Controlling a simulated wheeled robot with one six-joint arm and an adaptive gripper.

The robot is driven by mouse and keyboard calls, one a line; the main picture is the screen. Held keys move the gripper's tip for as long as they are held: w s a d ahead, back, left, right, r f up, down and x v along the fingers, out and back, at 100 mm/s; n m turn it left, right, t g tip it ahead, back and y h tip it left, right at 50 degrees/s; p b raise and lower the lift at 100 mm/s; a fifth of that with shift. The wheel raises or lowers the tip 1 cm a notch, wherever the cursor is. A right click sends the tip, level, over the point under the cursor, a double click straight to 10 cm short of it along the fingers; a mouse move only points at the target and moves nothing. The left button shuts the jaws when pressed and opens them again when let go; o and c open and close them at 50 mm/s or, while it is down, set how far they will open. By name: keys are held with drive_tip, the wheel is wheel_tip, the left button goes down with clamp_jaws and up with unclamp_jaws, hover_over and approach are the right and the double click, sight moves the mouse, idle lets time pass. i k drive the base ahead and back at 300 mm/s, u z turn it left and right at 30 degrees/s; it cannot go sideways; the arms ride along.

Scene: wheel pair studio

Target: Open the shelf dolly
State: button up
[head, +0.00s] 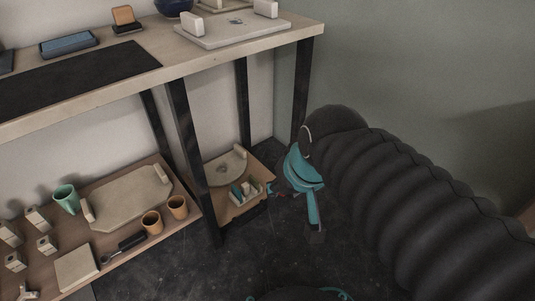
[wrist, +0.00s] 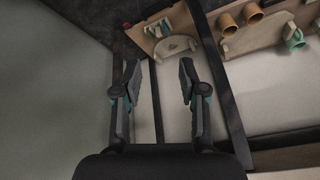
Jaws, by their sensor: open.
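What appears to be the shelf dolly (head: 262,199) is a low wooden board under the desk's right end, between dark legs, with a dark front edge. It carries a rounded pale board and a small pale holder with teal pieces. My gripper (head: 272,190) is just right of it in the head view, small and partly unclear there. In the wrist view my gripper (wrist: 160,68) is open and empty, and the dolly (wrist: 148,40) lies beyond the fingertips at the top. I cannot tell the exact gap, and no contact shows.
Dark desk legs (head: 192,150) stand close left of my gripper. A wooden lower shelf (head: 188,222) left of them holds a tray (head: 128,198), orange cups (head: 152,222) and a green mug (head: 66,198). The desktop (head: 180,62) is overhead. Dark floor (head: 240,260) is clear in front.

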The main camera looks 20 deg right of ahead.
sight(226, 211)
drive_tip(key=z, duration=0.4)
drive_tip(key=k, duration=1)
drive_tip(key=u, duration=0.45)
